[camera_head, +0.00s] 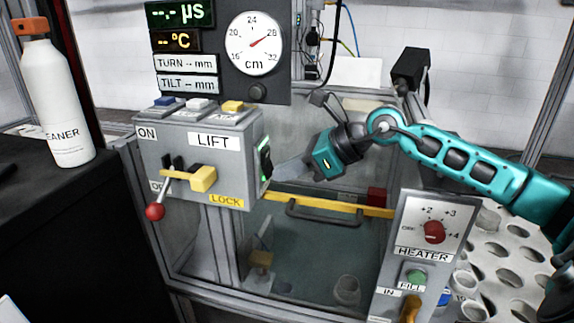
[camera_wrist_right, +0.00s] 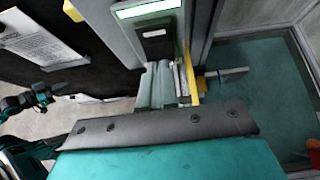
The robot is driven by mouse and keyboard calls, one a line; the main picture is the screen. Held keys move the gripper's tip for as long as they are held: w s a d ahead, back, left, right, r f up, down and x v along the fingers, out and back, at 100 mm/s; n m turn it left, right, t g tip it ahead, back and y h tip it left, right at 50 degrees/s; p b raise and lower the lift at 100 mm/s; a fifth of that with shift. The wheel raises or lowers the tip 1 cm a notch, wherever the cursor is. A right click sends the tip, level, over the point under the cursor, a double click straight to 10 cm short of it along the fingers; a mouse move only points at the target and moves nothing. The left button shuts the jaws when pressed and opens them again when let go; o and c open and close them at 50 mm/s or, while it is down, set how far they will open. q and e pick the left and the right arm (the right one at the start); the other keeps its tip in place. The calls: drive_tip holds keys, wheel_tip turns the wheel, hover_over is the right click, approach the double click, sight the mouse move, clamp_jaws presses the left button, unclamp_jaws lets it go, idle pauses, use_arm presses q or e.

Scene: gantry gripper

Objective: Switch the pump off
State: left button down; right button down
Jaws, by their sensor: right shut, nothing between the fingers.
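A grey control box labelled LIFT (camera_head: 190,165) stands left of centre in the head view. On its right side face is a dark rocker switch (camera_head: 265,158) with a lit green edge. In the right wrist view the switch (camera_wrist_right: 157,40) shows a bright green panel above a dark lower part. No pump label is readable on it. My right gripper (camera_head: 277,173) is shut and empty, its fingertips close to the switch's lower edge. I cannot tell whether they touch it. What seems to be my left gripper (camera_wrist_right: 62,91) shows small at the left of the right wrist view; its jaws are unclear.
A red-knobbed lever (camera_head: 155,211) and yellow lock (camera_head: 202,179) project from the box front. A yellow rail and dark handle (camera_head: 325,215) cross the tank below my right gripper. The heater panel (camera_head: 425,225) stands right, and a cleaner bottle (camera_head: 55,105) far left.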

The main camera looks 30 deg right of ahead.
idle(0.4)
drive_tip(key=shift+w+a+f+b, duration=0.2)
drive_tip(key=shift+f+b, duration=0.25)
drive_tip(key=shift+b, duration=0.6)
drive_tip(key=shift+r+t, duration=0.25)
drive_tip(key=shift+t, duration=0.05)
drive_tip(key=shift+r, duration=0.1)
drive_tip(key=shift+r+p, duration=0.6)
drive_tip(key=shift+r, duration=0.15)
